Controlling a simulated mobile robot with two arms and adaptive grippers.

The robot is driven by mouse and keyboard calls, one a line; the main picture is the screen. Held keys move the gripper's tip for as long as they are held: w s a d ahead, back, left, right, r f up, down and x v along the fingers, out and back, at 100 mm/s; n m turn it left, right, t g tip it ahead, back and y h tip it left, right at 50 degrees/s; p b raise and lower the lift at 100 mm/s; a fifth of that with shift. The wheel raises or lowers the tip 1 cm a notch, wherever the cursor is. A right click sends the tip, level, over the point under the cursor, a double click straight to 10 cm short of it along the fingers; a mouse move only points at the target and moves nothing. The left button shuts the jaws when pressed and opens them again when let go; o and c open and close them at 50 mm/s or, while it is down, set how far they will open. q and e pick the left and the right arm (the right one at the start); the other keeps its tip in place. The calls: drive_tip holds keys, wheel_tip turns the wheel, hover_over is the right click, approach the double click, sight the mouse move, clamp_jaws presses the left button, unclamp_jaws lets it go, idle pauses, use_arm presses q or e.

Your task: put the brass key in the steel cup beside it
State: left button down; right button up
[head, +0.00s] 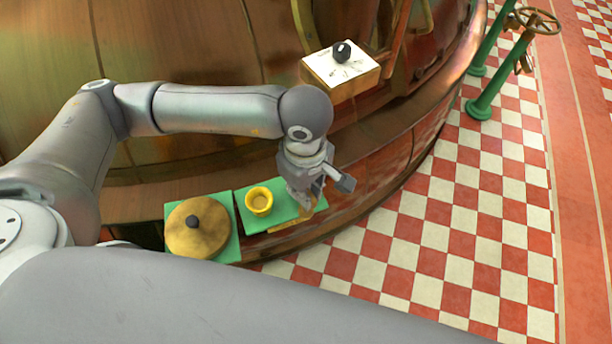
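My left gripper (322,190) is over the right end of a small green mat (284,193), with its fingers apart. A yellow cup (260,201) stands upright on this mat, to the left of the gripper and apart from it. I see no steel-coloured cup. I cannot make out a brass key; the gripper hides part of the mat. My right gripper is not in view.
A round brass lid (198,228) with a dark knob lies on another green mat (232,246) at the left. A pale box (341,78) with a black knob stands behind. Green pipes (500,78) with a handwheel rise at right. The checkered floor is clear.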

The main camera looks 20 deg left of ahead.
use_arm(q)
drive_tip(key=w+a+f+p, duration=0.1)
drive_tip(key=w+a+f, duration=0.2)
drive_tip(key=w+f, duration=0.6)
wheel_tip(320, 180, down, 2)
drive_tip(key=shift+w+a+f+p, duration=0.15)
drive_tip(key=shift+w+a+p, duration=0.2)
drive_tip(key=shift+w+a, duration=0.05)
drive_tip(key=shift+f, duration=0.25)
drive_tip(key=c, duration=1.5)
unclamp_jaws()
drive_tip(key=shift+o, duration=0.2)
drive_tip(key=shift+r, duration=0.1)
